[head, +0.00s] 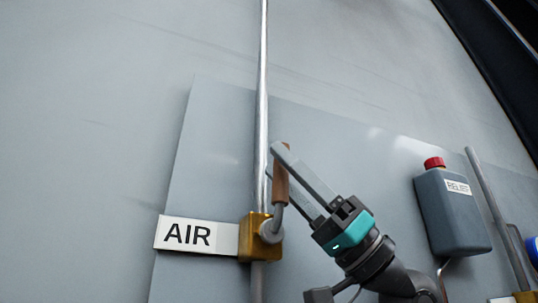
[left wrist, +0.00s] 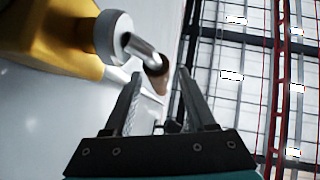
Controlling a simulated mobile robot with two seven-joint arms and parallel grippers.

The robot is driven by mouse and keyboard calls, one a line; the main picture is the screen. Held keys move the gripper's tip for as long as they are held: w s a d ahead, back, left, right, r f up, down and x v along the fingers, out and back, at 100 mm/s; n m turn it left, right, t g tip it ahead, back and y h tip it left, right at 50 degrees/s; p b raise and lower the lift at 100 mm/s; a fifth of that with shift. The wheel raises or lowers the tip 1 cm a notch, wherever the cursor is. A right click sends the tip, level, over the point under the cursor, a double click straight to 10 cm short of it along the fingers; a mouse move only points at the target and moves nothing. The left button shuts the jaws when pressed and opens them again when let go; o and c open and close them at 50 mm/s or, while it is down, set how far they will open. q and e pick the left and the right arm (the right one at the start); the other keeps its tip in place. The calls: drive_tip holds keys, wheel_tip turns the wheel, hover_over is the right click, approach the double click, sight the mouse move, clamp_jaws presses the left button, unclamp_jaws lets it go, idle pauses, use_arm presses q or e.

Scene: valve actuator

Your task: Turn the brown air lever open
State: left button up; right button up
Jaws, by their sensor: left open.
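The brown air lever (head: 281,187) points up from a grey hub on the brass valve body (head: 247,237), nearly in line with the silver pipe (head: 262,110). The AIR label (head: 197,235) is left of the valve. My left gripper (head: 274,161) is open, its fingers reaching up-left to the lever's upper part. In the left wrist view, the lever's brown end (left wrist: 156,78) lies between the two spread fingertips (left wrist: 160,78); contact cannot be told. The valve body (left wrist: 45,35) fills the upper left there. My right gripper is in neither view.
A grey box with a red cap and a RELIEF label (head: 452,218) is on the panel at the right. Another pipe (head: 492,205) with a brass fitting is beyond it. The grey panel (head: 215,150) left of the pipe is clear above the label.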

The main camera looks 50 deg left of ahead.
use_arm(q)
drive_tip(key=v, duration=0.3)
drive_tip(key=shift+w+d+f, duration=0.15)
drive_tip(key=shift+w+f, duration=0.05)
drive_tip(key=shift+f, duration=0.15)
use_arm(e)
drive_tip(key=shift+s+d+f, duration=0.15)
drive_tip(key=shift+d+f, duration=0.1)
